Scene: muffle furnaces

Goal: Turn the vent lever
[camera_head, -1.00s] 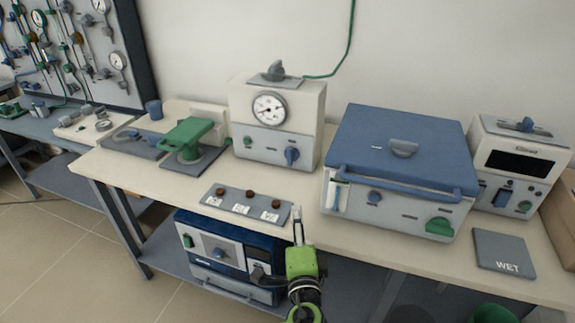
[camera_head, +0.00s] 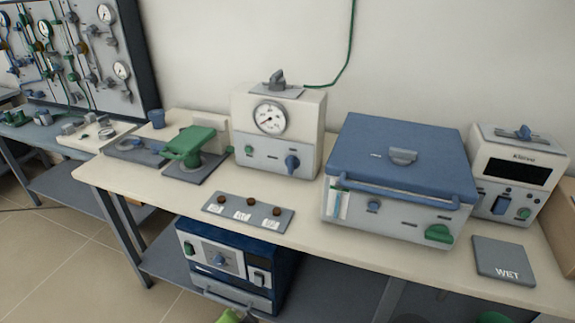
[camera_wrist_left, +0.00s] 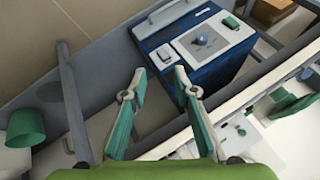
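Several lever-like parts show in the head view, and I cannot tell which is the vent lever. A grey lever (camera_head: 277,78) stands on top of the gauge furnace (camera_head: 308,115). A grey handle (camera_head: 403,156) sits on the blue-lidded furnace (camera_head: 370,135). In the head view only a green part shows at the bottom edge. My right gripper is out of view.
The blue furnace (camera_head: 262,262) sits on the shelf under the bench. On the bench are a label plate with several knobs (camera_head: 232,218), a green press-like tool (camera_head: 190,143) and a grey WET plate (camera_head: 490,250). A green cable hangs behind.

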